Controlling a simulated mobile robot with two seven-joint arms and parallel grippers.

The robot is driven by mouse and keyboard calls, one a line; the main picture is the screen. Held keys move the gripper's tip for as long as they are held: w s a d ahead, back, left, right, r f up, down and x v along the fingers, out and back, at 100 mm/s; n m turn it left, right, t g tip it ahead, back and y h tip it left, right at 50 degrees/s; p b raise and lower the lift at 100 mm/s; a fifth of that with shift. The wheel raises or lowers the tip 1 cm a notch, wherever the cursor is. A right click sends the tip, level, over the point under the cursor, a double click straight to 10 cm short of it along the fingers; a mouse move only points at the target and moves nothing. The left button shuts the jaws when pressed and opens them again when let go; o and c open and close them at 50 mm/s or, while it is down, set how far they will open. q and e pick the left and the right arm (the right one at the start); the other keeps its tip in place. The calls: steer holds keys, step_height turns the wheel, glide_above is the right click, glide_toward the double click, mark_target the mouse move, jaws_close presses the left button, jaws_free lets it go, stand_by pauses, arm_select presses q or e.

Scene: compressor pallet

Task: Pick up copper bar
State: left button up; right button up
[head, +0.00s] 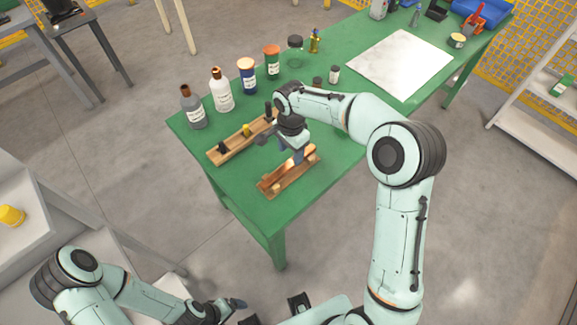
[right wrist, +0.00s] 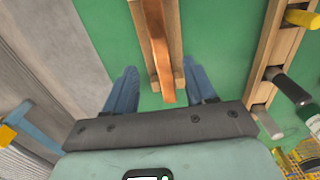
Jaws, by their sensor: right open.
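The copper bar (right wrist: 160,55) lies lengthwise in a narrow wooden holder (right wrist: 136,8) on the green table. In the head view the copper bar (head: 284,176) shows partly, in the holder near the table's front edge. My right gripper (right wrist: 162,82) is open over the near end of the holder, one blue finger on each side of the bar. It holds nothing. In the head view the right gripper (head: 298,156) hangs over the holder and hides part of it. My left gripper (head: 238,303) is low at the bottom, away from the table; its jaws are unclear.
A second wooden rack (head: 228,150) with dark and yellow-handled pieces stands beside the holder. Several bottles (head: 221,90) line the table's left edge. A white sheet (head: 393,62) lies farther back on the green table (head: 345,160). The table's front left corner is clear.

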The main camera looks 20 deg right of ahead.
mark_target(289, 164)
steer(key=f, duration=0.5)
steer(key=shift+a+f, duration=0.3)
steer(key=shift+f, duration=0.05)
jaws_close()
